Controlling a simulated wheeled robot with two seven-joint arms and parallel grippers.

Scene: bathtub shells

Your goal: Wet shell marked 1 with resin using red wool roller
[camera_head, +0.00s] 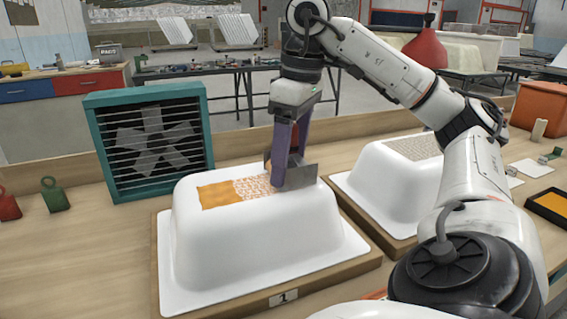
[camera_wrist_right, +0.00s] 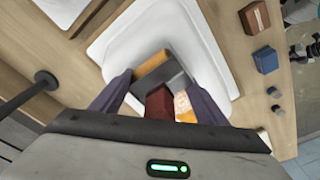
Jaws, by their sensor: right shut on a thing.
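The white shell marked 1 (camera_head: 255,245) is an upturned tub on a wooden board, with a plate reading 1 (camera_head: 284,297) at its front. The patch on its top is smooth orange at the left (camera_head: 216,195) and mottled orange and white further right (camera_head: 258,187). The right wrist view shows a red part (camera_wrist_right: 158,104) between the fingers. The roller's contact with the patch cannot be made out. My left gripper is out of view.
A second white shell (camera_head: 375,200) with a pale patch stands close on the right. A teal fan (camera_head: 150,140) stands behind at left, with green (camera_head: 53,196) and red (camera_head: 8,206) weights beside it. A black tray with orange (camera_head: 546,207) lies at far right.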

